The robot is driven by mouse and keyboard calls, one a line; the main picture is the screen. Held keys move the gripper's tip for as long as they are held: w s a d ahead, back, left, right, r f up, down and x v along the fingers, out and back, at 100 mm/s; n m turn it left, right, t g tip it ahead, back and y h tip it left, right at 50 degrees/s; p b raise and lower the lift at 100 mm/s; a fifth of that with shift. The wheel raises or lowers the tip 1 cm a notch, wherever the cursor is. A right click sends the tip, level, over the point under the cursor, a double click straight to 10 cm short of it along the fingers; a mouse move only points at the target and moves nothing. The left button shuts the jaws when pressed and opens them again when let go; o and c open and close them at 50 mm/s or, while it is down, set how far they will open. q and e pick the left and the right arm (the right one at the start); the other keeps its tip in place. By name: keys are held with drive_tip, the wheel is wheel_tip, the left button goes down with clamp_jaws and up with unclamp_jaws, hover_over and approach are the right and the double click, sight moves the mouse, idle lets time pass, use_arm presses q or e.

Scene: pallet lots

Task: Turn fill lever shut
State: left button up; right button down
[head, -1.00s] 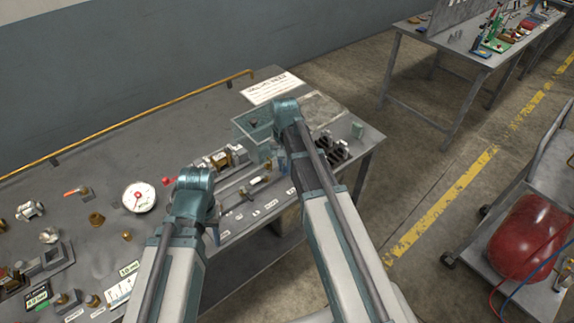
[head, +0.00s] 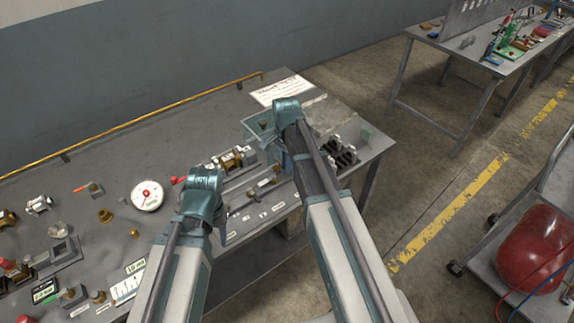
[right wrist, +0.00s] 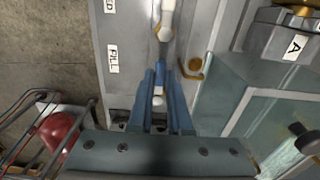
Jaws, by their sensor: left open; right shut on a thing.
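In the right wrist view my right gripper (right wrist: 158,88) has its blue fingers closed around a small pale handle (right wrist: 158,98), which I take to be the fill lever's. It is beside the plate marked FILL (right wrist: 113,59); most of the lever is hidden by the fingers. Another white-handled lever (right wrist: 167,18) with a brass pivot is just beyond.
A clear-walled tank (right wrist: 262,100) stands close to the right of my right gripper. On the bench (head: 110,150) are a white gauge (head: 147,196), brass fittings (head: 232,158) and a sign (head: 281,90). A red tank (head: 533,245) on a cart stands at the right.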

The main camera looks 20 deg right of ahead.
idle(0.4)
drive_tip(key=c, duration=0.8)
unclamp_jaws()
drive_tip(key=shift+c, duration=0.2)
